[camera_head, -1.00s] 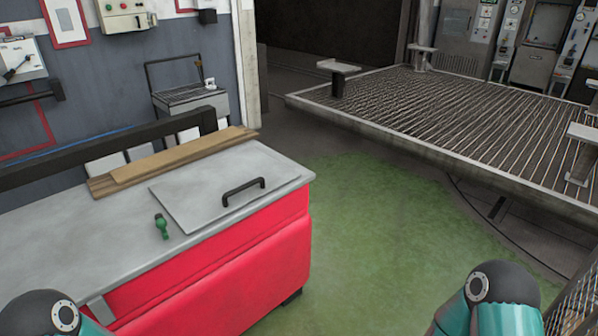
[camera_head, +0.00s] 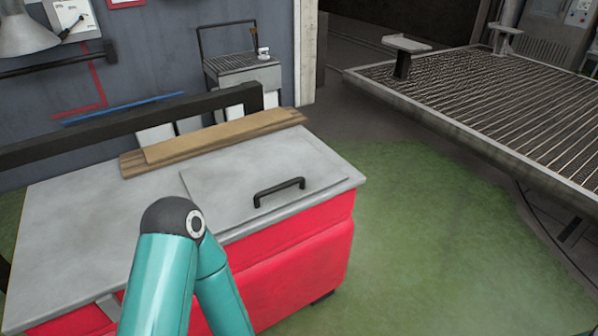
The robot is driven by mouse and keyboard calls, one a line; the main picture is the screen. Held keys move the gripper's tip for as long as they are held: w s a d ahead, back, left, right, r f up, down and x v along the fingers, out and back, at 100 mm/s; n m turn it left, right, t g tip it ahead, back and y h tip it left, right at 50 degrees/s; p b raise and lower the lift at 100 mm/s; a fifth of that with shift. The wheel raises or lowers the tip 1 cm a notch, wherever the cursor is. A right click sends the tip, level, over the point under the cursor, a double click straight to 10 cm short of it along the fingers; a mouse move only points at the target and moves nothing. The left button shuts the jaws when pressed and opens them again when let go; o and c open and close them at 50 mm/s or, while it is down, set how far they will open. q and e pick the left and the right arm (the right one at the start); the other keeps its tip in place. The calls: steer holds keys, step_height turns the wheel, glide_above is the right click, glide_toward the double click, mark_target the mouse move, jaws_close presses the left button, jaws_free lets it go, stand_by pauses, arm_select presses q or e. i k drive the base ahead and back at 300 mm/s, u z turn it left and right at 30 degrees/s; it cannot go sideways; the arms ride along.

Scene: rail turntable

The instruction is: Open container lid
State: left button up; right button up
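A red container (camera_head: 293,268) with a grey metal top stands at the left centre. Its grey lid (camera_head: 225,196) lies flat and closed on the right part of the top. A black bar handle (camera_head: 279,192) stands up from the lid near its front edge. My teal left arm rises in front of the container, its dark joint just left of the lid's front corner. Neither gripper shows in the view. A green object seen earlier on the container top is not visible now, and my arm covers that area.
Wooden planks (camera_head: 212,141) lie along the back of the container top, before a black rail (camera_head: 130,128). A metal stand (camera_head: 241,70) is behind. Green floor (camera_head: 430,230) is clear on the right, up to a raised grated platform (camera_head: 500,105).

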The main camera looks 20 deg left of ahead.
mark_target(230, 192)
steer(key=u, duration=0.3)
steer(key=i, duration=1)
steer(key=u, duration=0.8)
